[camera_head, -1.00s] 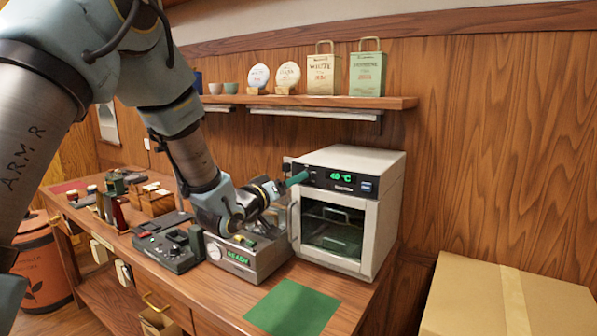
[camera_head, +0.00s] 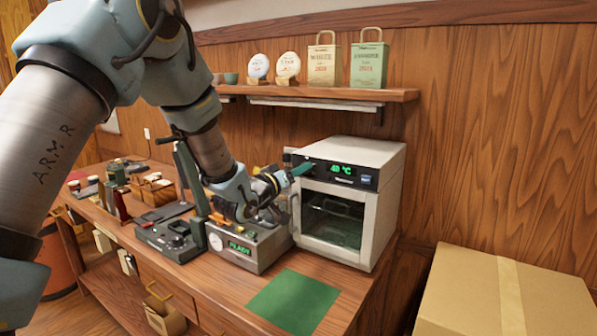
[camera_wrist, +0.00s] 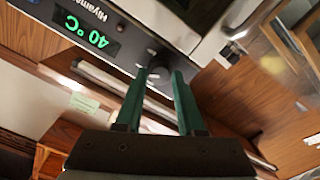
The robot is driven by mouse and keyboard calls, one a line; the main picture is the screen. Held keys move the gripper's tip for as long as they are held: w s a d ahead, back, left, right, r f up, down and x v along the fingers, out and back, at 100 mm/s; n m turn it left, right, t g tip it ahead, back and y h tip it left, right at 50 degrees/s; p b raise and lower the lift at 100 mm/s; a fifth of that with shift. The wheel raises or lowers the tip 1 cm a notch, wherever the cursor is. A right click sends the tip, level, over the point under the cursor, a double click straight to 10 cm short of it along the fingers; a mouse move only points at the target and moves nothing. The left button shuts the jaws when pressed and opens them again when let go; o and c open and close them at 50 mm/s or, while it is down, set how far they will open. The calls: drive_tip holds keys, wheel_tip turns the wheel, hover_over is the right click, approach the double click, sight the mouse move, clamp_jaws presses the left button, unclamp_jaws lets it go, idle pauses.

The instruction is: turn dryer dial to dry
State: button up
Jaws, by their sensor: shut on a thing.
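The dryer (camera_head: 386,172) is a white box with a glass door at the right end of the counter. Its black top panel shows green "40 °C" in the head view, and upside down in the wrist view (camera_wrist: 87,30). My gripper (camera_head: 300,169) reaches the panel's left end from the left. In the wrist view, the two green fingers of my gripper (camera_wrist: 160,74) are on either side of the small dark round dial (camera_wrist: 155,72), shut on it. The dial's marks cannot be read, and the fingers hide it in the head view.
A metal device (camera_head: 260,252) reading "READY" stands left of the dryer, below my arm. A green mat (camera_head: 293,303) lies in front. A cardboard box (camera_head: 500,295) stands at the right.

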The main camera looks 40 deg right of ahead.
clamp_jaws()
drive_tip(key=shift+f+m+b, duration=0.15)
drive_tip(key=shift+m+b, duration=0.15)
drive_tip(key=shift+b, duration=0.3)
drive_tip(key=m+b, duration=1.1)
drive_tip(key=b, duration=0.7)
drive_tip(key=shift+s+b, duration=0.1)
drive_tip(key=shift+b, duration=0.25)
